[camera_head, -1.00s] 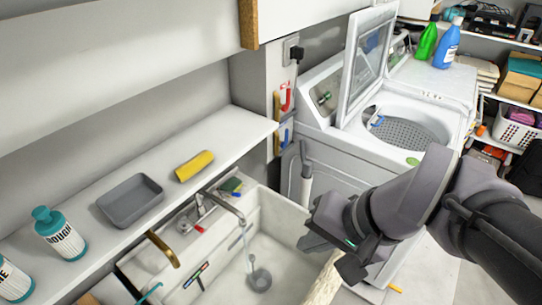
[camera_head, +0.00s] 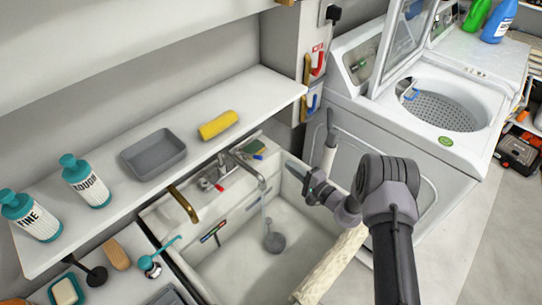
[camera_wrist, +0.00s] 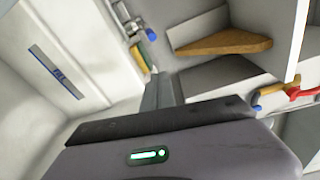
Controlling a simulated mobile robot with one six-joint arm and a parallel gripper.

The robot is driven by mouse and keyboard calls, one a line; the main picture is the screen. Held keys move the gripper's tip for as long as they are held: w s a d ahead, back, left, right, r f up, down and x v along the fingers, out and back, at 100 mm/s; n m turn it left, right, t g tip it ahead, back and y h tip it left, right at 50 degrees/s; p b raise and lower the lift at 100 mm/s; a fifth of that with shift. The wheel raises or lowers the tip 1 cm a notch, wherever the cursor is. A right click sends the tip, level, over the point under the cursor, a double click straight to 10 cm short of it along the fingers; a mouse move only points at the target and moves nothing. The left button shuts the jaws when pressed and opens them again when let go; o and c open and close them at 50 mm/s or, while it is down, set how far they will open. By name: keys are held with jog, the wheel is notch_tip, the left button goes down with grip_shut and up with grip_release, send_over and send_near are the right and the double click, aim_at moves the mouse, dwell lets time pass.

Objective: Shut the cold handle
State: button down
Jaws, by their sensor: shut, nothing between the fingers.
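A silver faucet (camera_head: 246,166) stands at the back of the white sink (camera_head: 325,243), with a faint thin line below its spout. A handle with a red mark (camera_head: 218,187) is left of the spout. A small blue-ended knob (camera_wrist: 151,34) at the top of the wrist view may be the cold handle; I cannot pick it out clearly in the head view. My gripper (camera_head: 293,171) is shut and empty above the sink's right part, right of the spout and apart from it. Its narrow fingers (camera_wrist: 160,90) also show in the wrist view.
A shelf (camera_head: 270,95) with a grey tray (camera_head: 153,155) and yellow roll (camera_head: 219,125) overhangs the sink's back. The open washer (camera_head: 400,155) stands right.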

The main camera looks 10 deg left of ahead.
aim_at(248, 155)
jog(key=w+a+b, duration=0.2)
jog(key=a+b, duration=0.1)
jog(key=a, duration=0.6)
jog(key=shift+b, duration=0.35)
jog(key=shift+w, duration=0.1)
jog(key=shift+s+a+f+b, duration=0.1)
jog(key=shift+s+a+b, duration=0.15)
jog(key=shift+s, duration=0.6)
jog(key=shift+s+a+f+b, duration=0.15)
jog(key=shift+s+a, duration=0.2)
jog(key=shift+s, duration=0.5)
jog(key=shift+r, duration=0.1)
